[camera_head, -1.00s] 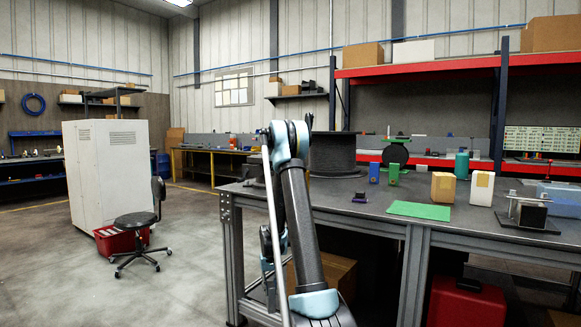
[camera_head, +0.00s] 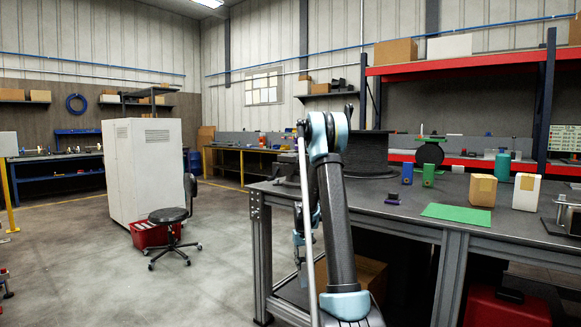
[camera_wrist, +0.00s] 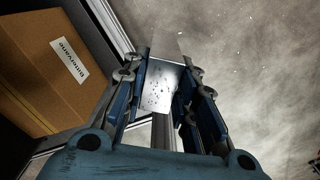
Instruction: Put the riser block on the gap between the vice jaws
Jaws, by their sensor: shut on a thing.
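My gripper (camera_wrist: 163,85) is shut on a silver-grey metal block (camera_wrist: 162,88), which I take to be the riser block. In the wrist view the block sits between the two fingers, with a speckled face toward the camera and its far end pointing away. The block is held over the floor beside the bench frame. In the head view my arm hangs at the bench's left end and the block cannot be made out. I cannot pick out the vice jaws for certain. A dark shape (camera_head: 286,168) stands on the bench's left end, partly behind my arm.
A stool (camera_head: 170,215) stands left. Floor between is clear.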

